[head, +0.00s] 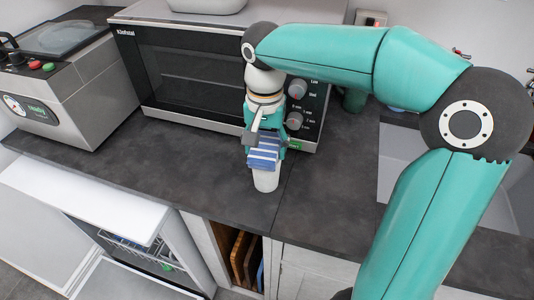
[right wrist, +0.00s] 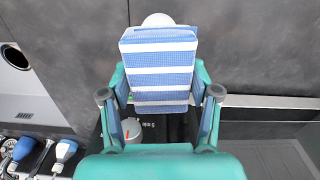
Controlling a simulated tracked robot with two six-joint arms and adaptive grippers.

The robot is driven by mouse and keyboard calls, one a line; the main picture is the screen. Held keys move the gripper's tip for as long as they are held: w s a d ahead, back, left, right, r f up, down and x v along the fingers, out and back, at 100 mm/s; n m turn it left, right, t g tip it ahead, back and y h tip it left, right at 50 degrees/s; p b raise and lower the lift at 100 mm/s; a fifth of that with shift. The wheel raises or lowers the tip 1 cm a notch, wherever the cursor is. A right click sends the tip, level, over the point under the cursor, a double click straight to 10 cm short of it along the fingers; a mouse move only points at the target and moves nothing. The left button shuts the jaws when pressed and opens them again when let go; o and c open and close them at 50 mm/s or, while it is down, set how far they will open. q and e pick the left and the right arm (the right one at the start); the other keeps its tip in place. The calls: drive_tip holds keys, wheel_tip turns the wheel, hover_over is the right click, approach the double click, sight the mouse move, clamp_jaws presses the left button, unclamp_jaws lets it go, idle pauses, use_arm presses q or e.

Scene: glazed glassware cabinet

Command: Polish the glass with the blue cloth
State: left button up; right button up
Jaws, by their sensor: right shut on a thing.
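The blue cloth (head: 263,158), with white stripes, is in my right gripper (head: 265,141), low over the dark worktop in front of the oven. In the right wrist view the cloth (right wrist: 160,62) lies folded between the two fingers of the right gripper (right wrist: 160,88), which are shut on it. A pale, whitish rounded thing, perhaps the glass (head: 265,181), shows just below the cloth in the head view. Its top edge (right wrist: 158,19) shows past the cloth in the right wrist view; the rest is hidden. I cannot tell whether cloth and glass touch. My left gripper is not in view.
A steel countertop oven (head: 190,75) stands close behind the gripper. A grey machine (head: 70,95) with a lid stands at the left. A sink (head: 400,165) is at the right, partly behind my arm. The worktop (head: 190,165) left of the cloth is clear. An open dishwasher (head: 110,205) is below.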

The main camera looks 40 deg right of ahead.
drive_tip(key=shift+a, duration=1.05)
drive_tip(key=shift+d, duration=0.7)
drive_tip(key=shift+d+p, duration=0.45)
drive_tip(key=shift+d, duration=1.05)
drive_tip(key=shift+a, duration=2.2)
drive_tip(key=shift+d+p, duration=0.3)
drive_tip(key=shift+d, duration=1.05)
drive_tip(key=shift+d+f, duration=0.1)
drive_tip(key=shift+d, duration=0.7)
drive_tip(key=shift+a, duration=2.15)
drive_tip(key=shift+d+p, duration=0.35)
drive_tip(key=shift+d, duration=1.85)
drive_tip(key=shift+a, duration=2.2)
drive_tip(key=shift+d, duration=0.85)
